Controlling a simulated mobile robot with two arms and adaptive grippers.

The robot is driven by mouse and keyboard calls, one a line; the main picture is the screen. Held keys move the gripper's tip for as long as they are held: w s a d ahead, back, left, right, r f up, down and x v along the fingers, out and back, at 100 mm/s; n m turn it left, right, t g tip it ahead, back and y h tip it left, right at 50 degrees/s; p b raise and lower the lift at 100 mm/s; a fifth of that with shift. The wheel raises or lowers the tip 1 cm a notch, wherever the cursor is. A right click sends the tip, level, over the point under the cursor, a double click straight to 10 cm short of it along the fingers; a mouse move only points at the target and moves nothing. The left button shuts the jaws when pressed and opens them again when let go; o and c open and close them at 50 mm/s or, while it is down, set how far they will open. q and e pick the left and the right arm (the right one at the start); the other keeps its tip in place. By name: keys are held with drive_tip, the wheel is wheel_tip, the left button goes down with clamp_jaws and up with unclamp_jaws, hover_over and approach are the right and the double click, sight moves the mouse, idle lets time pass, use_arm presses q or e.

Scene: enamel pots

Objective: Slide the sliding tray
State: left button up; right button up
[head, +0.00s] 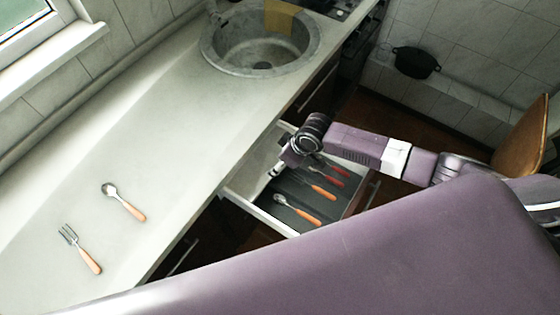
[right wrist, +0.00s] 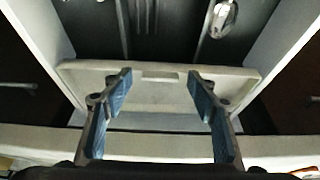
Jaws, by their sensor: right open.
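The sliding tray (right wrist: 145,94) is a pale grey shallow piece with a small notch in its edge, lying across the open drawer (head: 262,212). In the head view its pale surface (head: 262,160) shows at the counter side of the drawer, partly behind my arm. My right gripper (right wrist: 159,75) is open, with its two blue-padded fingers apart above the tray, one on each side of the notch. I cannot tell whether the fingers touch it. The gripper (head: 275,172) also shows small in the head view. My left gripper is not in view.
A dark cutlery insert (head: 283,213) in the drawer holds several utensils with orange and red handles. A spoon (head: 124,203) and a fork (head: 80,248) lie on the pale counter (head: 165,150). A round sink (head: 215,52) is farther back. A wooden chair (head: 522,135) stands right.

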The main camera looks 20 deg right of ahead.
drive_tip(key=c, duration=0.7)
clamp_jaws()
drive_tip(key=shift+w+a+r, duration=0.1)
drive_tip(key=shift+w+a, duration=0.5)
drive_tip(key=shift+w, duration=0.15)
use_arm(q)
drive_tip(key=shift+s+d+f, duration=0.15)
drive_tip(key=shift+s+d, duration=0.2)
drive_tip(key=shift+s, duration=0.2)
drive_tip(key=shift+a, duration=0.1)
use_arm(e)
drive_tip(key=o, duration=0.7)
unclamp_jaws()
drive_tip(key=v, duration=1.2)
